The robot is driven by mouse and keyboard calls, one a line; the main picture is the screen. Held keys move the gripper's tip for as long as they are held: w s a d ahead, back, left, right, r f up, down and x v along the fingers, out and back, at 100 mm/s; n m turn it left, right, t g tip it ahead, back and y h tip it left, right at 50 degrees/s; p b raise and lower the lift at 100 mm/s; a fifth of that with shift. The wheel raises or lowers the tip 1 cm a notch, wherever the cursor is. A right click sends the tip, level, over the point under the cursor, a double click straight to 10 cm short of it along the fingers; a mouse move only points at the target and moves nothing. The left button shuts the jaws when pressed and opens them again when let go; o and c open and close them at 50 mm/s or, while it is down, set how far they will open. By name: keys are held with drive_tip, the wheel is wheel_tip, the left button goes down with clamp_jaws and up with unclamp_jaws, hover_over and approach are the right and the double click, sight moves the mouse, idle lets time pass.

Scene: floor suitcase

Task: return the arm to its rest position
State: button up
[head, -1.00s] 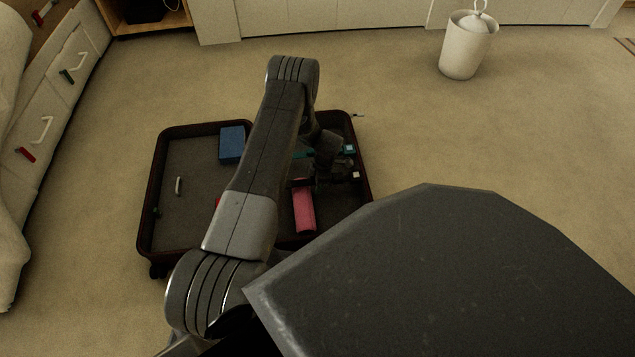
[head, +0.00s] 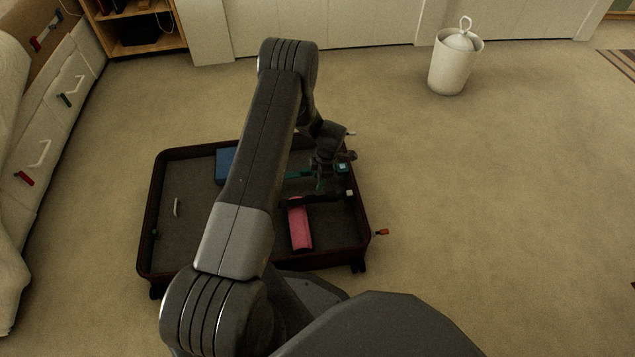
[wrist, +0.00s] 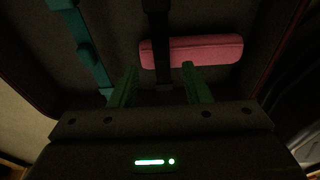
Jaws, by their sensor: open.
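My arm reaches out over the open suitcase (head: 362,222) on the floor. My gripper (head: 320,182) hangs over its right half, and its fingers are hard to make out in the head view. In the wrist view my gripper (wrist: 158,74) has its two green fingers apart with nothing held between them. A pink roll (head: 299,226) lies in the right half, and it also shows just beyond the fingertips in the wrist view (wrist: 205,50). A dark strap (wrist: 156,30) passes across it.
A blue box (head: 226,164) lies in the suitcase, partly behind my arm. A small red-tipped item (head: 381,232) is at its right edge. A lidded white bin (head: 455,65) stands at the back right. Drawers (head: 50,125) line the left. Carpet to the right is clear.

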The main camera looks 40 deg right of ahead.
sight(312, 201)
idle(0.3)
drive_tip(key=f+b, duration=0.1)
drive_tip(key=f, duration=0.3)
drive_tip(key=w+a+f+b, duration=0.1)
drive_tip(key=f+b, duration=0.1)
drive_tip(key=f, duration=0.3)
drive_tip(key=a+f+b, duration=0.1)
drive_tip(key=f, duration=0.3)
drive_tip(key=shift+w+a+f, duration=0.15)
drive_tip(key=shift+f, duration=0.15)
drive_tip(key=shift+r, duration=0.15)
